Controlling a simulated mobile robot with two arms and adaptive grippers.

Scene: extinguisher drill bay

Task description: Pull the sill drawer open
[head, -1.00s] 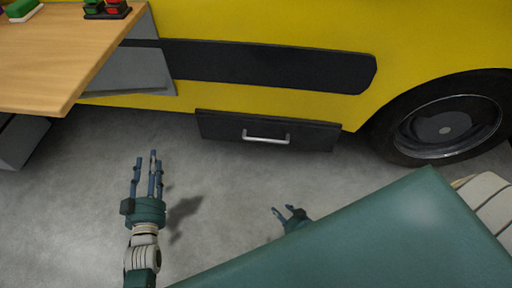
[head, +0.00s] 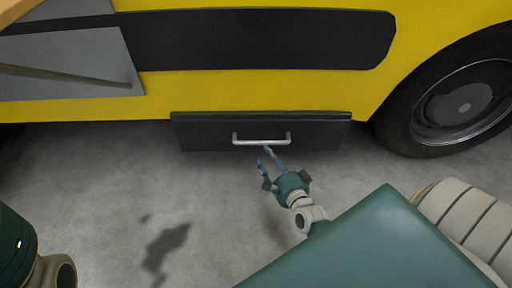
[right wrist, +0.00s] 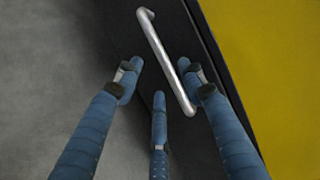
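The sill drawer (head: 200,134) is a black panel low on the yellow vehicle, with a silver bar handle (head: 262,138). Its front looks flush, with no visible gap. My right gripper (head: 266,156) is just below and in front of the handle, fingers pointing at it. In the right wrist view, the handle (right wrist: 167,62) runs slanted between the spread blue fingers (right wrist: 160,80). The fingers are open, and I see no clear grip on the bar; contact cannot be told. My left gripper is out of view; only part of my left arm shows at lower left.
The yellow vehicle body (head: 260,88) rises behind the drawer, with a black trim strip (head: 250,38). A wheel (head: 455,105) stands to the right. A grey panel (head: 70,62) is at upper left. The concrete floor (head: 100,180) before the drawer is clear.

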